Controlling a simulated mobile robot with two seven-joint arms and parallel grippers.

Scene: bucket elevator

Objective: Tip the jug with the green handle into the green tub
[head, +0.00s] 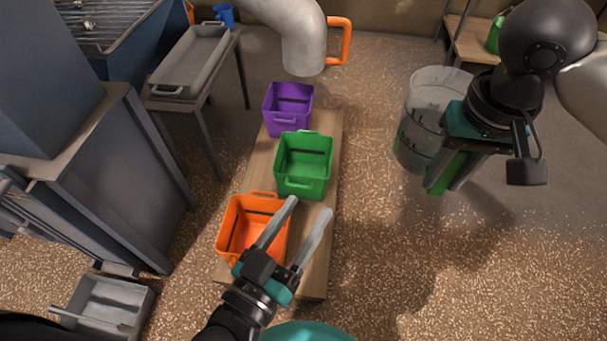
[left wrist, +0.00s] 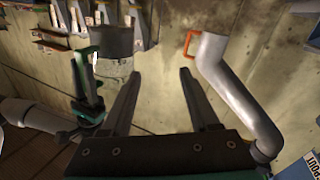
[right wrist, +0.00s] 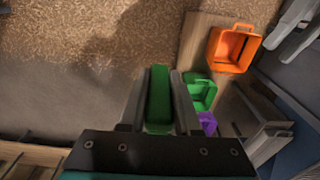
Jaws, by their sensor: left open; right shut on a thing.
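The jug (head: 420,125) is a grey, see-through, wide vessel, held roughly upright right of the tubs. My right gripper (head: 445,180) is shut on its green handle (head: 440,176). The handle (right wrist: 158,98) fills the space between the fingers in the right wrist view. I cannot tell what the jug contains. The green tub (head: 303,165) stands open in the middle of a wooden board, left of the jug and apart from it. It also shows in the right wrist view (right wrist: 199,92). My left gripper (head: 306,222) is open and empty above the board, by the orange tub.
A purple tub (head: 287,108) and an orange tub (head: 240,232) flank the green one on the board (head: 318,245). A grey pipe (head: 302,48) with an orange handle hangs behind the purple tub. A tray table (head: 190,62) stands left. Grain-like floor lies between board and jug.

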